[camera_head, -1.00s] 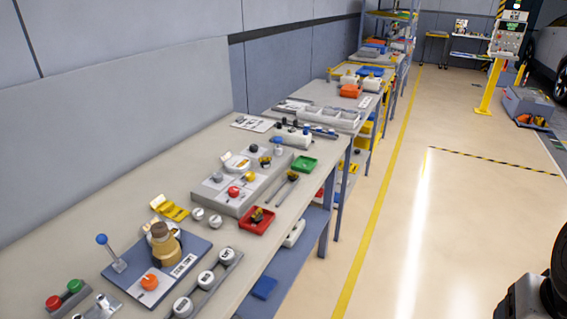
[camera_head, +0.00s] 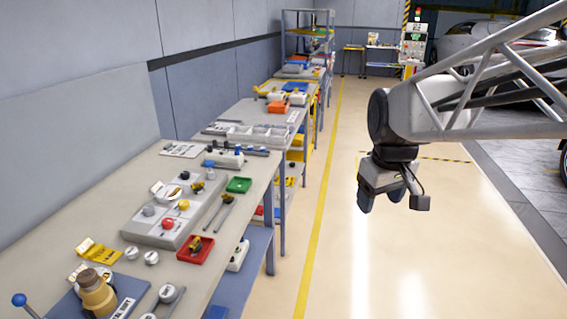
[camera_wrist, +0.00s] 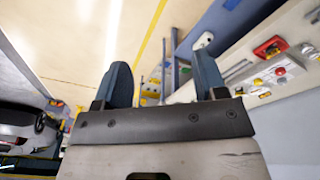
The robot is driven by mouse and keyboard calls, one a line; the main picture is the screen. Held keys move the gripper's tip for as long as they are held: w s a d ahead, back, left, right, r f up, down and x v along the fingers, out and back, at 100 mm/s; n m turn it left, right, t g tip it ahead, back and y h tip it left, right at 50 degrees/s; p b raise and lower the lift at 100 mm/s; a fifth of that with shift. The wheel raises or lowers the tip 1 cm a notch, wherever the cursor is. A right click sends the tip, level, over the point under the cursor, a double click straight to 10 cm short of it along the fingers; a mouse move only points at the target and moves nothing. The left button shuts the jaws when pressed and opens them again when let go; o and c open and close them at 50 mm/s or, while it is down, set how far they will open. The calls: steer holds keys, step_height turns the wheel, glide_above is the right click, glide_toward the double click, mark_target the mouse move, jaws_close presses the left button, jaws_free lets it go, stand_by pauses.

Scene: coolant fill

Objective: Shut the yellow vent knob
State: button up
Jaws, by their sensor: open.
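A small yellow knob (camera_head: 183,205) stands on a grey panel block (camera_head: 140,231) on the bench. A red knob (camera_head: 167,223) and a grey knob (camera_head: 149,210) are close to it. A yellow and black fitting (camera_head: 197,187) sits at the panel's right edge. I cannot read labels to confirm which is the vent. My gripper (camera_head: 381,202) hangs over the aisle floor, well right of the bench and apart from everything. In the wrist view my gripper (camera_wrist: 163,82) has its two dark fingers spread with nothing between them. The panel's red knob (camera_wrist: 281,70) shows there at the right.
A red tray (camera_head: 195,250) and a green tray (camera_head: 239,185) lie right of the panel. A brown-tan bottle (camera_head: 97,294) and a blue-balled lever (camera_head: 20,300) stand in front. A yellow bracket (camera_head: 98,251) lies left. The aisle floor (camera_head: 330,250) is clear.

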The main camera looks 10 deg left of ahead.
steer(key=w+a+n, duration=0.5)
steer(key=w+a, duration=0.6)
steer(key=a, duration=0.3)
steer(key=n+g, duration=0.2)
steer(key=n, duration=0.9)
glide_above(183, 202)
steer(key=f, duration=1.6)
steer(key=shift+d+f, duration=0.15)
steer(key=shift+d, duration=0.2)
steer(key=shift+a+f+n, duration=0.2)
steer(key=shift+a+n, duration=0.1)
steer(key=shift+a, duration=0.05)
steer(key=shift+f, duration=0.15)
steer(key=shift+f, duration=3.75)
